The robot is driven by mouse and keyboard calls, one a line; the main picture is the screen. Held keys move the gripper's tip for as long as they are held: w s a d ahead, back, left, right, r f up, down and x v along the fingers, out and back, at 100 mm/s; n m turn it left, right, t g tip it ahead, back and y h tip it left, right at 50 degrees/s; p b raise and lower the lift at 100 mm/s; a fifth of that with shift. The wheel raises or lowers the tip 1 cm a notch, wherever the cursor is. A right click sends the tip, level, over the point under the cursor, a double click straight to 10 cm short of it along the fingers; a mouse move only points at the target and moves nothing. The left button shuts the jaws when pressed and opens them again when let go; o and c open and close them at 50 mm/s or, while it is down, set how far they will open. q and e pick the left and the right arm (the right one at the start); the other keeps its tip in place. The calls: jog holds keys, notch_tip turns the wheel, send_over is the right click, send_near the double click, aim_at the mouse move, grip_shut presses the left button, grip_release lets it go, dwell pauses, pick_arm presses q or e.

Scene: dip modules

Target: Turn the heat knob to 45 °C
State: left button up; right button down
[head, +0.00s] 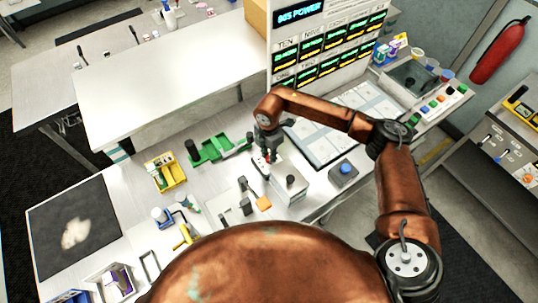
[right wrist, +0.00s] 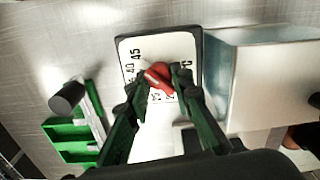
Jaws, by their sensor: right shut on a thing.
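The heat knob is red (right wrist: 158,76) and sits on a white dial plate (right wrist: 187,50) with a dark border in the right wrist view. Printed numbers show around it; 45 and 40 read at the upper left, and others are partly hidden by my fingers. My right gripper (right wrist: 160,82) is shut on the knob, one finger on each side. In the head view my right gripper (head: 268,156) reaches down to the dial beside a metal box (head: 290,184), and the knob is mostly hidden there. My left gripper is not in view.
The metal box (right wrist: 262,80) stands right beside the dial. A green holder (head: 215,150) and a yellow bin (head: 165,172) lie to the left. A blue-button box (head: 344,172) stands to the right. Levers and an orange paddle (head: 263,203) are in front.

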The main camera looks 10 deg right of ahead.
jog(key=shift+w+r, duration=0.1)
jog(key=shift+r, duration=0.05)
jog(key=c, duration=1.7)
grip_release()
notch_tip(320, 180, up, 12)
jog(key=shift+f, duration=0.1)
